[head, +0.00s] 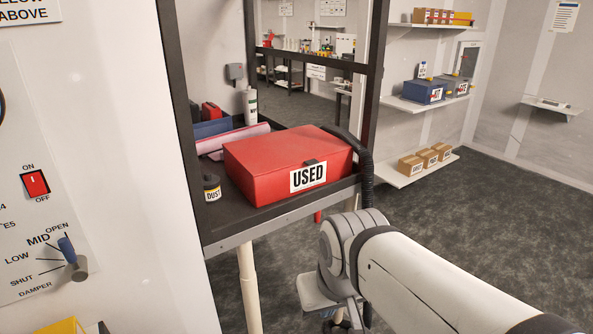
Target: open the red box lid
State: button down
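The red box (255,180) stands on the dark bench top in the head view, with a white "USED" label on its front. Its red lid (285,148) is shut and lies flat. A small dark latch or tab (311,162) sits at the lid's front edge, above the label. My arm comes in from the lower right, and its wrist is below and in front of the bench, apart from the box. My gripper (338,322) shows only in part at the bottom edge; its fingers cannot be made out.
A small "DUST" pot (211,188) stands left of the box at the bench edge (285,221). A black hose (367,170) runs down right of the box. Dark frame posts flank the bench. A panel with switches (45,200) is at left. Shelves stand at the back right.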

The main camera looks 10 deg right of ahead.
aim_at(261, 154)
jog(key=z, duration=0.05)
jog(key=i, duration=1)
jog(key=u, duration=0.05)
